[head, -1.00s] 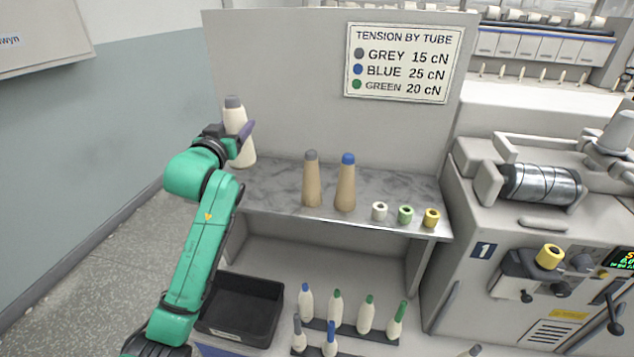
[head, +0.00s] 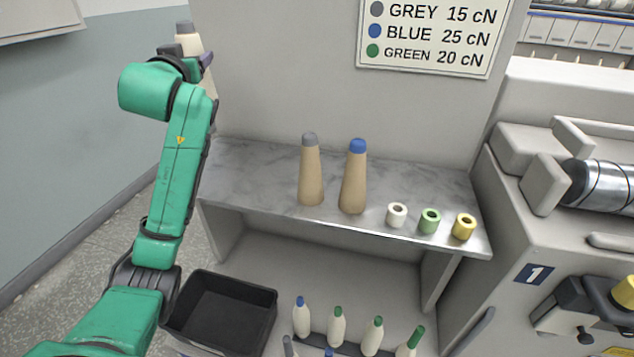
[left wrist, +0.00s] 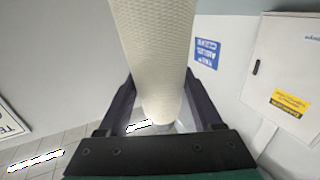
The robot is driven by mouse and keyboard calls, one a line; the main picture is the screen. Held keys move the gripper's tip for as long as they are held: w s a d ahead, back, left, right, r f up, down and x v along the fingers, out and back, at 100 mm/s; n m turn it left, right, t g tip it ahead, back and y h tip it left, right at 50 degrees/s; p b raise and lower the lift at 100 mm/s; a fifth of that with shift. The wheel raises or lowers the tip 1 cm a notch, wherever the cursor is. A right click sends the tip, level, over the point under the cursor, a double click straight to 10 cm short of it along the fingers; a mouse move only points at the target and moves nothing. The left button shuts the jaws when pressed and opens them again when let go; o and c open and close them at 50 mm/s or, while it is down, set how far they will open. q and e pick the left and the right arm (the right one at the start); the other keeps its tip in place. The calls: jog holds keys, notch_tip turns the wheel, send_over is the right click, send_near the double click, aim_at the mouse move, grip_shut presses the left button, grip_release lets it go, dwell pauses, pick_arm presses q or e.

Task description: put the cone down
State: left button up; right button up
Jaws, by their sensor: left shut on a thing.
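A cream cone with a grey top (head: 188,42) is in my left gripper (head: 205,62), at the upper left in the head view, up beside the left end of the marble shelf (head: 255,176). My arm hides part of the cone there. In the left wrist view the cone's pale textured side (left wrist: 152,60) stands between the two dark fingers of the gripper (left wrist: 160,105), which is shut on it. My right gripper is not in view.
Two tan cones, grey-topped (head: 311,172) and blue-topped (head: 354,178), stand on the shelf, right of its bare left part. Three small rings, white (head: 396,214), green (head: 430,220) and yellow (head: 464,226), sit further right. Below are a black bin (head: 222,312) and several bobbins (head: 337,327).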

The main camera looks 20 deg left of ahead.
pick_arm(q)
jog(key=shift+w+f, duration=0.25)
notch_tip(320, 180, down, 20)
jog(key=b, duration=0.3)
jog(key=shift+s, duration=0.15)
jog(key=shift+r, duration=0.15)
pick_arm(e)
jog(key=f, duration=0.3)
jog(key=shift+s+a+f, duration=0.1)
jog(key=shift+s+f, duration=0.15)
pick_arm(q)
jog(key=o, duration=1.4)
jog(key=shift+o, duration=0.2)
jog(key=v, duration=1.2)
jog(key=shift+b, duration=0.45)
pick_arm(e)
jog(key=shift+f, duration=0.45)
